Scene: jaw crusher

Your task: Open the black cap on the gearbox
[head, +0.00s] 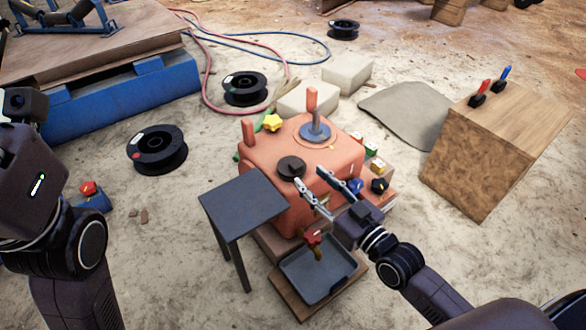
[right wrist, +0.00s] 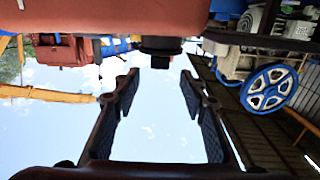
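The orange-red gearbox (head: 262,152) stands in the middle of the head view. The round black cap (head: 291,168) sits on its top, near the front. My right gripper (head: 309,175) is open and empty, just right of the cap, its fingers pointing at it. In the right wrist view, which looks upside down, the black cap (right wrist: 160,48) lies ahead of the two spread fingertips (right wrist: 158,76), roughly centred between them. No contact shows. My left arm is at the left edge of the head view; its gripper is not visible.
A dark side table (head: 244,203) stands left of the gearbox. A grey tray (head: 318,270) lies in front, below a red valve handle (head: 313,237). A wooden box (head: 475,160) is at the right.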

